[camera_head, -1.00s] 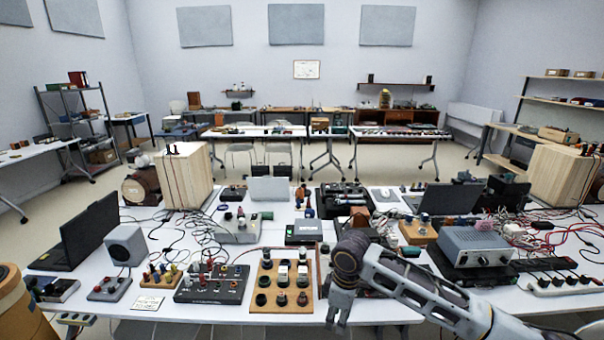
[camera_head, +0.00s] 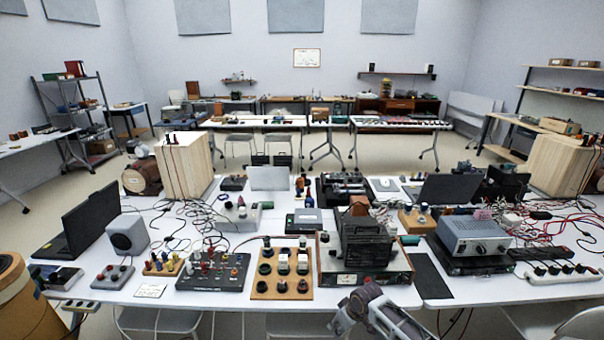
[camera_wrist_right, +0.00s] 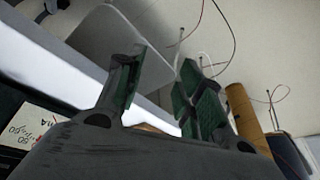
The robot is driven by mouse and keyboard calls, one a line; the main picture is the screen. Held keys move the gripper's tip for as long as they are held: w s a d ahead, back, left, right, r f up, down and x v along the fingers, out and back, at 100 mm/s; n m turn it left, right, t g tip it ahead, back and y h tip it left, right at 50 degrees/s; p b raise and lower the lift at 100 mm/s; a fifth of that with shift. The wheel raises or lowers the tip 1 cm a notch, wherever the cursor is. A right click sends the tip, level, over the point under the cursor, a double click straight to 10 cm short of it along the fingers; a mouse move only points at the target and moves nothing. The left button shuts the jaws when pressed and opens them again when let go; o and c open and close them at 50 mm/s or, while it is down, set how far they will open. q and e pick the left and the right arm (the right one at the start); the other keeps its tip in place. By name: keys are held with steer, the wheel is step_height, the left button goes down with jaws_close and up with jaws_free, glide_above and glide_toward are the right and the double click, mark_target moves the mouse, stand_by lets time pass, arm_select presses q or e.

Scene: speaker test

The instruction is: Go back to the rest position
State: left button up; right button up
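My right gripper (camera_head: 342,322) shows at the bottom middle of the head view, in front of the table's near edge; its fingertips are hard to make out there. In the right wrist view my right gripper (camera_wrist_right: 165,80) has its two green-padded fingers apart, with nothing between them. It points past the white table edge (camera_wrist_right: 75,65) toward the floor and a grey chair. My left gripper is in neither view.
The white table (camera_head: 465,288) is crowded with a black device (camera_head: 365,245), a wooden board of knobs (camera_head: 282,270), a grey amplifier (camera_head: 474,236), laptops and cables. A brown drum (camera_head: 25,308) stands at the lower left. Chairs (camera_head: 160,322) stand at the near edge.

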steer(key=s+d+f+m+h, duration=0.1)
steer(key=s+d+f, duration=0.2)
steer(key=s+f, duration=0.45)
steer(key=s+d+f+m, duration=0.2)
steer(key=s+d+f, duration=0.15)
steer(key=f, duration=0.65)
steer(key=s+d+f+m+h, duration=0.1)
steer(key=s+d+f, duration=0.2)
steer(key=s+f, duration=0.4)
steer(key=s+d+f, duration=0.1)
steer(key=s+f, duration=0.4)
steer(key=s, duration=0.6)
steer(key=s+d+f+g, duration=0.1)
steer(key=s+f, duration=0.4)
steer(key=s, duration=0.7)
steer(key=s+d+f, duration=0.2)
steer(key=s+f, duration=0.2)
steer(key=s, duration=0.7)
steer(key=shift+s+f+m+g+h, duration=0.3)
steer(key=shift+s+f+m+g, duration=0.1)
